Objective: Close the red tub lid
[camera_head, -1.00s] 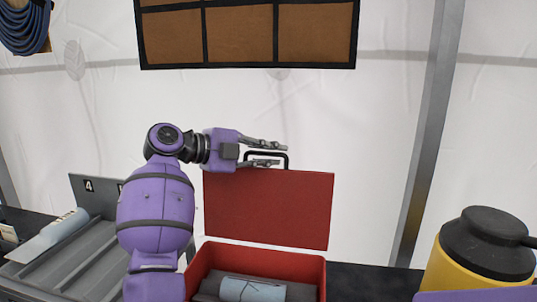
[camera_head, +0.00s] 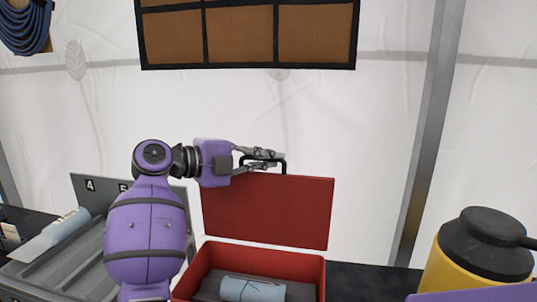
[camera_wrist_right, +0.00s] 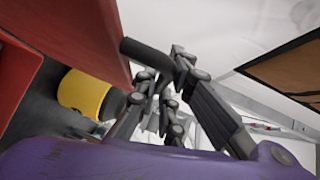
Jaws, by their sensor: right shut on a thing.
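The red tub (camera_head: 312,268) stands on the dark table at the lower middle of the head view. Its red lid (camera_head: 268,212) stands up, open, at the tub's back edge, with a black handle (camera_head: 284,166) on its top edge. My right gripper (camera_head: 264,159) is shut on the lid handle, reaching it from the left. In the right wrist view the fingers (camera_wrist_right: 166,88) are at the dark handle (camera_wrist_right: 145,54), beside the red lid (camera_wrist_right: 75,40). A light blue roll (camera_head: 252,289) lies in the tub. My left gripper is not in view.
A grey sorting rack (camera_head: 85,250) with a light blue roll (camera_head: 62,228) is at the left. A yellow container with a black top (camera_head: 484,245) stands at the right. A white tent wall and a brown-panelled board (camera_head: 242,34) are behind.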

